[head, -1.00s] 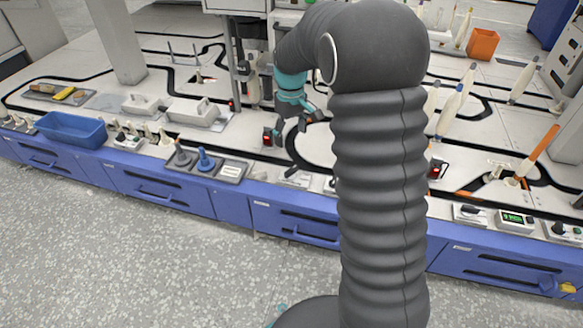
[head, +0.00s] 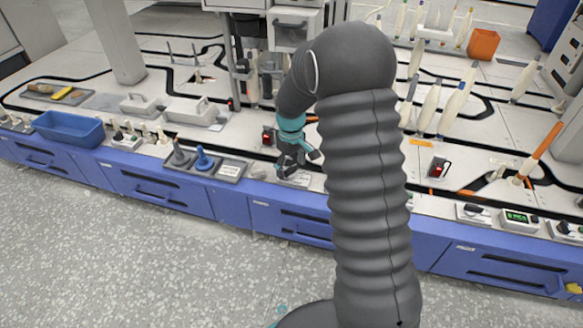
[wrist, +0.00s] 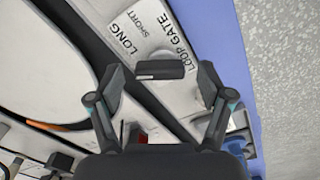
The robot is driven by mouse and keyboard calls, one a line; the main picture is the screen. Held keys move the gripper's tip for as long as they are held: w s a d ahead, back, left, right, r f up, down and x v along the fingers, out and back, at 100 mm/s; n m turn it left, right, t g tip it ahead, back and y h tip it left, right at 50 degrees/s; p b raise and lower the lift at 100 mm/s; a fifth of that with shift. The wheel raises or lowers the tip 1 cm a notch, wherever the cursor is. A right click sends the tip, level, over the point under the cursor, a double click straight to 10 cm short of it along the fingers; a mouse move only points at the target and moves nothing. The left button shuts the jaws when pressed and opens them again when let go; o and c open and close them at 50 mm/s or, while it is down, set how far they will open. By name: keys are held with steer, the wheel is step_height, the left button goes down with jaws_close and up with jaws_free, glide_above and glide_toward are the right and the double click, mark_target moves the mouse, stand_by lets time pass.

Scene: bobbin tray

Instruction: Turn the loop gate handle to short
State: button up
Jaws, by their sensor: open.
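The loop gate plate (wrist: 150,35) is light grey with the printed words LONG, SHORT and LOOP GATE, and it lies near the bench's front edge. In the head view the plate (head: 297,181) shows partly below my gripper. The loop gate handle (wrist: 160,69) is a short dark bar with a white mark, lying across the wrist picture beside the lettering. My gripper (wrist: 160,83) is open, with one finger near each end of the bar. I cannot tell whether the fingers touch it. In the head view my gripper (head: 292,165) is low over the bench front.
A tray with a grey knob and a blue knob (head: 203,160) is left of my gripper. A dark device with a red light (head: 268,137) stands just behind it. A blue bin (head: 70,130) is farther left. White bobbins (head: 430,106) stand to the right.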

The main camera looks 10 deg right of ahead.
steer(key=shift+f, duration=0.2)
steer(key=c, duration=1.2)
steer(key=shift+o, duration=0.2)
steer(key=m+p, duration=0.1)
steer(key=m, duration=0.4)
steer(key=shift+s+m, duration=0.15)
steer(key=shift+m, duration=0.15)
steer(key=m+p, duration=0.1)
steer(key=m, duration=0.5)
steer(key=shift+s, duration=0.15)
steer(key=shift+m, duration=0.3)
